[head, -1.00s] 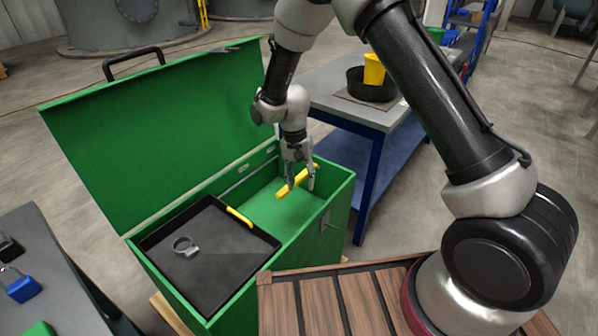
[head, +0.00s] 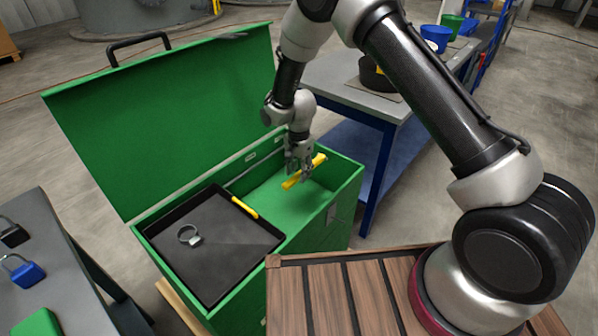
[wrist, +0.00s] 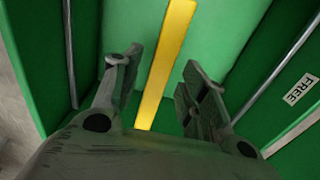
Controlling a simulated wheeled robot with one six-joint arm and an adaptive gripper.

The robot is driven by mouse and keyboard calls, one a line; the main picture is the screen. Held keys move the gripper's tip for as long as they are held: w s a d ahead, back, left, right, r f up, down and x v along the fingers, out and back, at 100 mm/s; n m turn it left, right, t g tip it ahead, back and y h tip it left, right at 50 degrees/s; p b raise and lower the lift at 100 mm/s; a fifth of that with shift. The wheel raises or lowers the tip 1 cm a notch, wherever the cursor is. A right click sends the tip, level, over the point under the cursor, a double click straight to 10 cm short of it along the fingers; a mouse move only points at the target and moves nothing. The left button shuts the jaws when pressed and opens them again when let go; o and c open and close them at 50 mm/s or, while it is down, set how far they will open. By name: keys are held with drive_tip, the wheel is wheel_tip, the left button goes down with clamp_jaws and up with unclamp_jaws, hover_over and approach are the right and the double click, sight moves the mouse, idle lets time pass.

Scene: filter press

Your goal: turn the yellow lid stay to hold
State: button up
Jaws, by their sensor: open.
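A yellow bar (head: 314,164), apparently the lid stay, lies slanted inside the right part of the green box, below its open lid (head: 170,110). My gripper (head: 299,172) reaches down over this bar. In the wrist view the bar (wrist: 167,62) runs between the two spread fingers of my gripper (wrist: 162,68), with a gap on both sides. The gripper is open and holds nothing. A label reading FREE (wrist: 300,89) is on the green surface at right.
A black tray (head: 225,275) with a grey ring clamp (head: 189,235) fills the box's left part; a short yellow handle (head: 245,207) is at its edge. A wooden slatted top (head: 350,285) is in front. A blue-legged workbench (head: 385,105) stands close behind, at right.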

drive_tip(key=shift+f, duration=0.35)
clamp_jaws()
drive_tip(key=shift+r, duration=0.1)
